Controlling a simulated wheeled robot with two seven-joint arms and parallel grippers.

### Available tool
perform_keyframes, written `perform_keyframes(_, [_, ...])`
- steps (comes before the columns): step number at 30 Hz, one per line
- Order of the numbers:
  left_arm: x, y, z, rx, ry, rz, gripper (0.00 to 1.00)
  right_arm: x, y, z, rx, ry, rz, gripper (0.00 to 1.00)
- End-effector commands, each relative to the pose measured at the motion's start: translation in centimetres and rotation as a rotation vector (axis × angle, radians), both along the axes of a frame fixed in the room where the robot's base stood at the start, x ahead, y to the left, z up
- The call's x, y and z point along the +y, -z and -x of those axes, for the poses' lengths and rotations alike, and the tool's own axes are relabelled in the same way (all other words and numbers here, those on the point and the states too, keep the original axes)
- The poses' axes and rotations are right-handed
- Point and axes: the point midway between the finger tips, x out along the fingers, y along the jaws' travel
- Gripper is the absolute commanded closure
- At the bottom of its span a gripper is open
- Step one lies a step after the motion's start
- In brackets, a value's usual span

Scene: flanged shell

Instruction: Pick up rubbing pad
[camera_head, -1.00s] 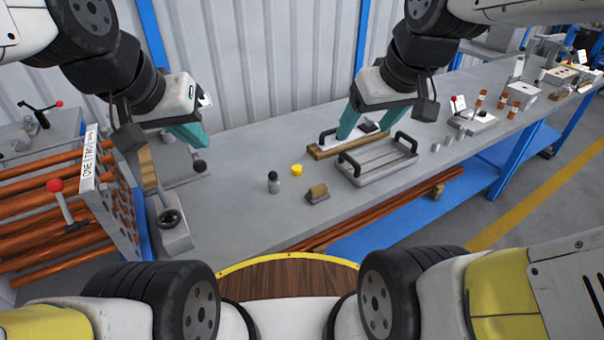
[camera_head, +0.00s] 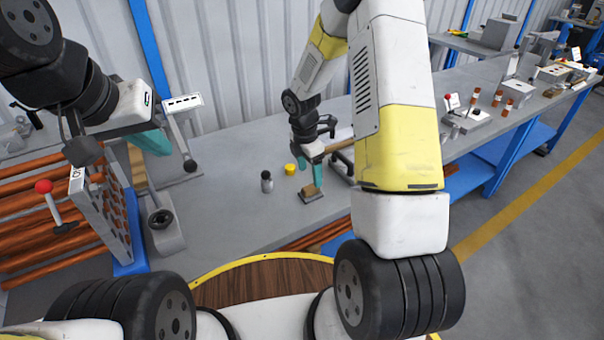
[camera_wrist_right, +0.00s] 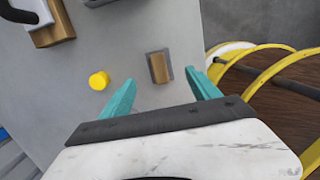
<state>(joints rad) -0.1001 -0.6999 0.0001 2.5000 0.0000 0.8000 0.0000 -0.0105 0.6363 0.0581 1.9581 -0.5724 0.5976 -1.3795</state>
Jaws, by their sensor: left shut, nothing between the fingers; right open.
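The rubbing pad, a small grey plate with a brown wooden grip (camera_head: 312,194), lies on the grey bench near its front edge. In the right wrist view the pad (camera_wrist_right: 160,67) appears between and beyond the fingertips. My right gripper (camera_head: 310,174) is open and empty, pointing down just above and behind the pad. Its two teal fingers (camera_wrist_right: 160,78) are spread wider than the wooden grip in the wrist view. My left gripper (camera_head: 151,141) is shut and empty at the left, far from the pad.
A yellow cap (camera_head: 290,169) and a small grey bottle (camera_head: 267,182) stand left of the pad. A black-handled tray behind the right arm is mostly hidden. A lever device (camera_head: 162,218) stands at the bench's left end.

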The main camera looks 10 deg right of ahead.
Motion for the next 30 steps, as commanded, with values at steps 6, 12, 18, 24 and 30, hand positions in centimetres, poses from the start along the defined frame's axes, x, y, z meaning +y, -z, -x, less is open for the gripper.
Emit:
perform_keyframes(6, [0.0,0.0,0.0,0.000,0.000,0.000,1.00,-0.2,2.6,0.0,0.004,-0.004,0.002,0.29])
perform_keyframes(12, [0.0,0.0,0.0,0.000,0.000,0.000,1.00,-0.3,5.4,-0.2,0.004,-0.004,0.002,0.29])
perform_keyframes(18, [0.0,0.0,0.0,0.000,0.000,0.000,1.00,-0.6,7.4,-0.3,0.003,-0.002,0.001,0.29])
perform_keyframes(24, [0.0,0.0,0.0,0.000,0.000,0.000,1.00,-0.6,7.4,-0.4,0.001,-0.001,0.000,0.29])
perform_keyframes(30, [0.0,0.0,0.0,0.000,0.000,0.000,1.00,-0.6,7.4,-0.3,0.001,-0.001,0.000,0.62])
